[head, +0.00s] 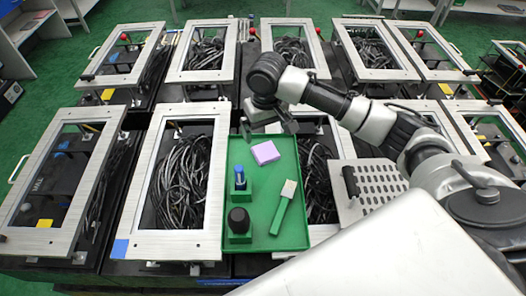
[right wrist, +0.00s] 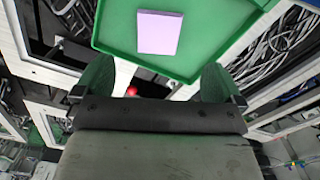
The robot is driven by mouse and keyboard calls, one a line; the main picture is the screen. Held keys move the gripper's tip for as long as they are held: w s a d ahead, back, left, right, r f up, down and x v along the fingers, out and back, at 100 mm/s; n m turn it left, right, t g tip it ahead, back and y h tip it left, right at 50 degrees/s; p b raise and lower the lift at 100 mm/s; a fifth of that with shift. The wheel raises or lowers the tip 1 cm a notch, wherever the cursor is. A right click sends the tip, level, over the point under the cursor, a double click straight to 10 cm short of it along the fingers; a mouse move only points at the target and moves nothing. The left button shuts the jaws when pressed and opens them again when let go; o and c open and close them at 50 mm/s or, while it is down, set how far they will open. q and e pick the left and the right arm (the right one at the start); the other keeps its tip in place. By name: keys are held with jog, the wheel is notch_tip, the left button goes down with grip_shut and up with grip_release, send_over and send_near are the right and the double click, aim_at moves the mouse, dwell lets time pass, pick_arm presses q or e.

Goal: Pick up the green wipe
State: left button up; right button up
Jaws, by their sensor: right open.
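A flat lilac pad (head: 265,152) lies on the green tray (head: 262,215) near its far end. It also shows in the right wrist view (right wrist: 159,32), beyond my fingertips. A tool with a green handle and a pale flat head (head: 285,205) lies at the tray's right side. I see no plainly green wipe; I cannot tell which of these the name means. My right gripper (head: 270,122) is above the tray's far end, apart from the pad. In the right wrist view its two fingers (right wrist: 155,82) are spread with nothing between them. My left gripper is out of view.
A blue-topped item (head: 240,178) and a black knob (head: 239,221) stand in green holders on the tray's left side. Metal-framed boxes with cables (head: 180,185) surround the tray. A perforated metal plate (head: 375,185) is to the right. The tray's middle is bare.

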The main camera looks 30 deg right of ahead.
aim_at(266, 153)
jog(key=shift+s+f, duration=0.15)
jog(key=shift+f, duration=0.5)
jog(key=shift+s+f, duration=0.15)
jog(key=shift+f, duration=0.8)
jog(key=f, duration=0.1)
jog(key=f+p, duration=0.1)
jog(key=f, duration=0.1)
jog(key=f+p, duration=0.1)
jog(key=f, duration=0.1)
jog(key=shift+w, duration=0.25)
jog(key=shift+f, duration=0.35)
jog(key=shift+c, duration=0.3)
jog(key=c, duration=1)
jog(key=shift+r, duration=0.1)
